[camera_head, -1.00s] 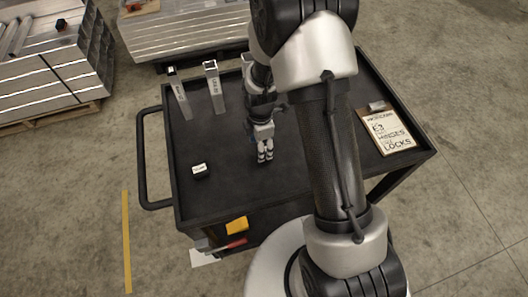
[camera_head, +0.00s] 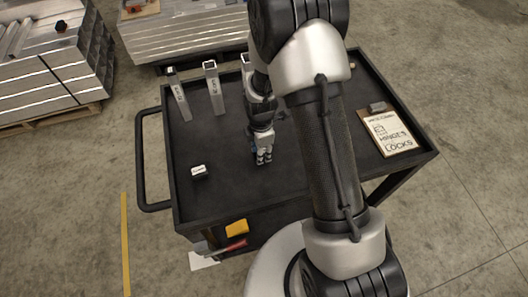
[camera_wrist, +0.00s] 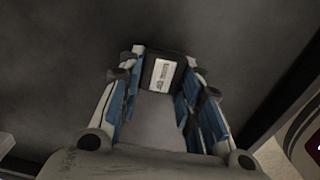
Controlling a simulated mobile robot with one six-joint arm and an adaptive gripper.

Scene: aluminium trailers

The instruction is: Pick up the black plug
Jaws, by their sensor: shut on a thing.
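My gripper (camera_head: 263,158) points down at the middle of the black cart top in the head view. In the wrist view my gripper (camera_wrist: 165,80) is shut on the black plug (camera_wrist: 150,73), a small dark block with a white label between its blue-lined fingertips. The plug cannot be made out between the fingers in the head view. Whether it touches the cart top is hard to tell.
Another small black block with a white label (camera_head: 198,172) sits left on the cart top (camera_head: 225,195). A clipboard (camera_head: 388,134) lies at the right. A yellow item (camera_head: 237,228) is below the front edge.

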